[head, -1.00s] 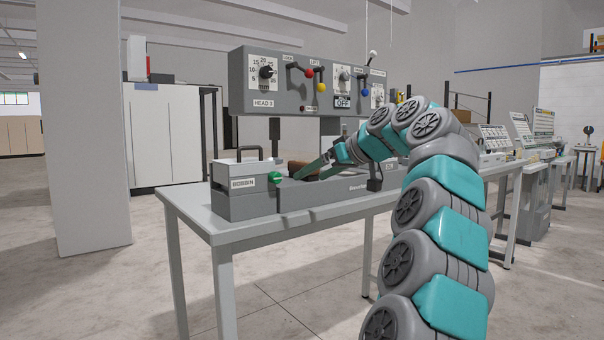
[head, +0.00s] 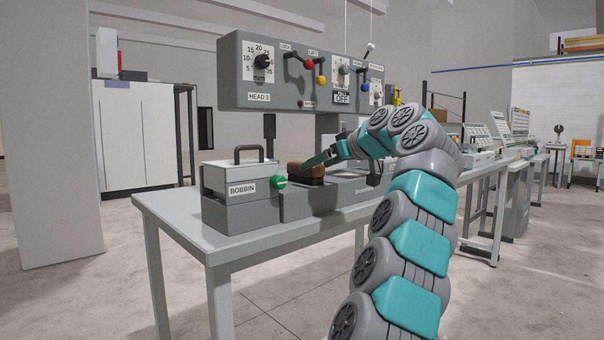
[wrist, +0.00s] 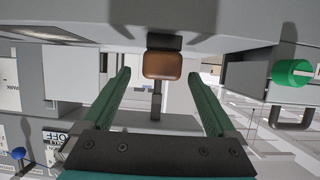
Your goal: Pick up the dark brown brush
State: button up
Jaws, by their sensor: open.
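The dark brown brush (head: 309,172) lies on the grey machine bed, just right of the bobbin box. In the wrist view the brush (wrist: 162,66) shows as a brown block beyond the fingertips, centred between them. The head view does not show clearly whether a finger touches the brush.
The bobbin box (head: 240,178) with a black handle and green knob (head: 279,182) stands left of the brush. The control panel (head: 300,72) with levers and dials overhangs the bed. The table (head: 190,225) has a bare strip at its front left.

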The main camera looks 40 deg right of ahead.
jog(key=shift+x, duration=3.15)
jog(key=shift+s+a+f, duration=0.1)
grip_shut()
